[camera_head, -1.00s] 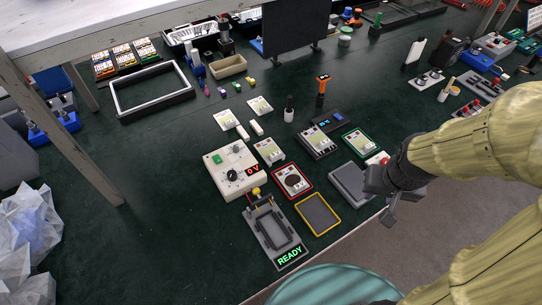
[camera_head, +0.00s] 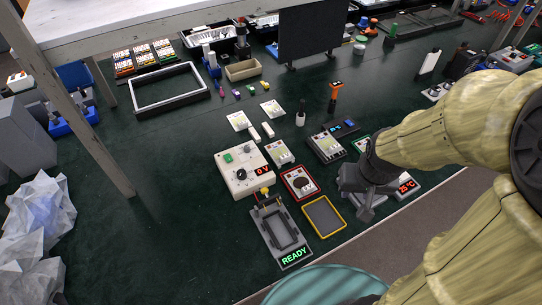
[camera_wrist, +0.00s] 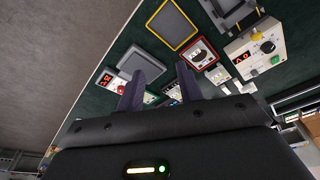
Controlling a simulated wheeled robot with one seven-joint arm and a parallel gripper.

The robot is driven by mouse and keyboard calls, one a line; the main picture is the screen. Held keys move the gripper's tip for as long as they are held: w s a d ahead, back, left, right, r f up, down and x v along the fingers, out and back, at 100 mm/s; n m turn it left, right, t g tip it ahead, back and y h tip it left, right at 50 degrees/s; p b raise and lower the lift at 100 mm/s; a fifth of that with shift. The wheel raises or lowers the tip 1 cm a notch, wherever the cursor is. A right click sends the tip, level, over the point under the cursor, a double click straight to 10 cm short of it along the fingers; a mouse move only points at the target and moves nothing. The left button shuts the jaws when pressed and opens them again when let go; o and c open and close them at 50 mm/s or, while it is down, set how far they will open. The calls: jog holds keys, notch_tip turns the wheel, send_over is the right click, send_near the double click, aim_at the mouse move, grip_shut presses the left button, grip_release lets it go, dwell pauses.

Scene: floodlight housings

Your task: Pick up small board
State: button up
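No part is labelled as the small board, and I cannot tell surely which one it is. Candidates are small pieces on pale cards: one left card (camera_head: 238,121), one right card (camera_head: 272,109) and a pale unit (camera_head: 280,152) beside the 0 V box. My gripper (camera_head: 362,203) hangs over the dark grey pad near the table's front edge and hides most of it. In the wrist view my gripper (camera_wrist: 161,88) has its two fingers apart with nothing between them. The grey pad (camera_wrist: 140,62) lies beyond the fingers there.
The white 0 V box (camera_head: 236,182), a READY fixture (camera_head: 258,228), a yellow-rimmed tray (camera_head: 337,217) and a red-rimmed unit (camera_head: 298,170) stand close together. A black upright panel (camera_head: 308,30) and an orange-topped tool (camera_head: 334,92) rise behind.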

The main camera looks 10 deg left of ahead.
jog(key=shift+o, duration=0.2)
